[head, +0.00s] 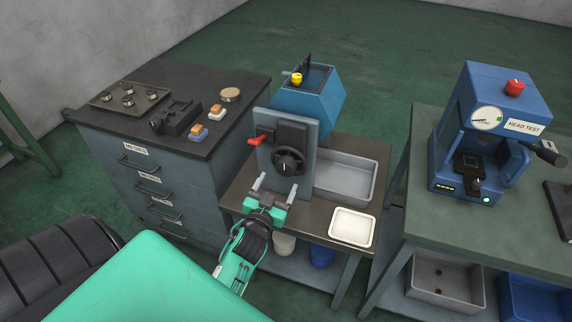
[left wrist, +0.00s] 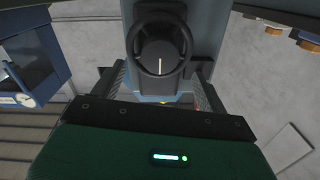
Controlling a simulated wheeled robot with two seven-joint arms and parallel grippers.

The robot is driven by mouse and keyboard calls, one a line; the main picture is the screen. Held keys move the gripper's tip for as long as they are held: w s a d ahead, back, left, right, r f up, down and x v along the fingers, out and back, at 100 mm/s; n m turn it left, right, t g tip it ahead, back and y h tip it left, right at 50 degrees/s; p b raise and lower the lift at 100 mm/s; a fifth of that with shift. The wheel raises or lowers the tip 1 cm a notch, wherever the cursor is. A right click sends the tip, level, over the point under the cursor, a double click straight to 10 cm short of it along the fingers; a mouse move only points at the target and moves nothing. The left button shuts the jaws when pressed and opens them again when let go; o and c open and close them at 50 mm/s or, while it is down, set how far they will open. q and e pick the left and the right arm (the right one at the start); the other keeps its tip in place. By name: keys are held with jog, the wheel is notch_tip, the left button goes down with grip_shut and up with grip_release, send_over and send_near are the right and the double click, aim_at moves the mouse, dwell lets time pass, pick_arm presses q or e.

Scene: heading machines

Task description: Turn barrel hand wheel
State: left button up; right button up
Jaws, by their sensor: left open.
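The black barrel hand wheel (head: 287,162) is on the grey front plate of the blue machine (head: 308,95). It has a round rim and a hub with a white line, which stands near upright in the left wrist view (left wrist: 159,57). My left gripper (head: 276,186) is open, with its two fingers apart and nothing between them. It is just below and in front of the wheel, pointing toward the plate. In the left wrist view the wheel lies ahead between the fingers. I see no clear contact with the rim. My right gripper is not in view.
A red lever (head: 257,140) sticks out left of the wheel. A grey bin (head: 345,176) and a white tray (head: 352,227) are to the right on the machine's table. A drawer cabinet (head: 150,180) stands left, and a blue head tester (head: 480,130) stands on the right bench.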

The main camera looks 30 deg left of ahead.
aim_at(285, 170)
pick_arm(q)
jog(key=p+x, duration=0.1)
jog(key=x, duration=0.7)
jog(key=shift+p, duration=0.3)
jog(key=shift+c, duration=0.3)
jog(key=c, duration=0.9)
